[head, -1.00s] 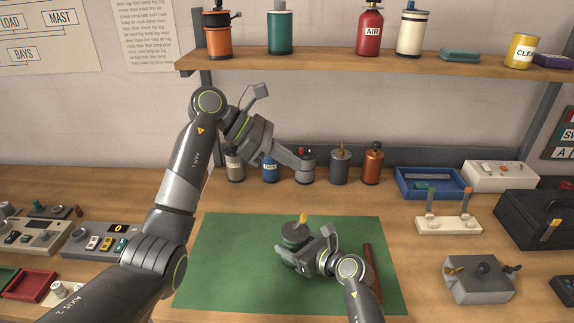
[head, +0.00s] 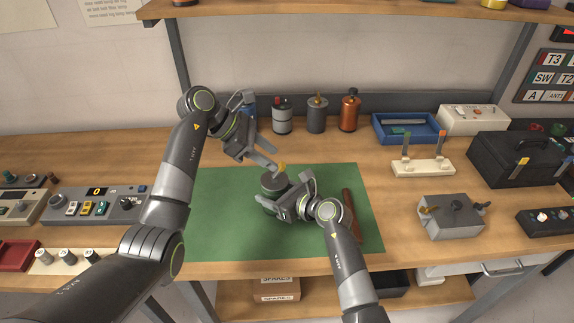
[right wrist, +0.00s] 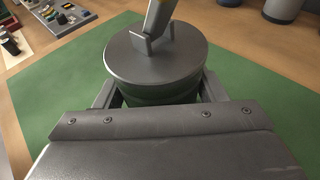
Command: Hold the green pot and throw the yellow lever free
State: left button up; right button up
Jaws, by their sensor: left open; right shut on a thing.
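The green pot (head: 268,201) stands on the green mat (head: 222,228) with a dark grey round lid; its green side also shows in the right wrist view (right wrist: 165,98). The yellow lever (head: 281,168) sticks up from the lid; its grey stem rises from a small bracket in the right wrist view (right wrist: 158,22). My right gripper (head: 278,203) is shut on the pot from the near right. My left gripper (head: 268,163) is open, just above and left of the lever. I cannot tell whether its fingers touch the lever.
A brown rod (head: 349,213) lies on the mat right of my right gripper. Several jars stand behind, including a copper one (head: 349,112). A white block with two levers (head: 423,167) and a grey box (head: 451,219) stand right. A control panel (head: 95,206) is left.

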aim_at(282, 163)
pick_arm(q)
jog(key=x, duration=0.6)
jog(key=shift+d+f, duration=0.25)
jog(key=shift+d, duration=0.05)
grip_shut()
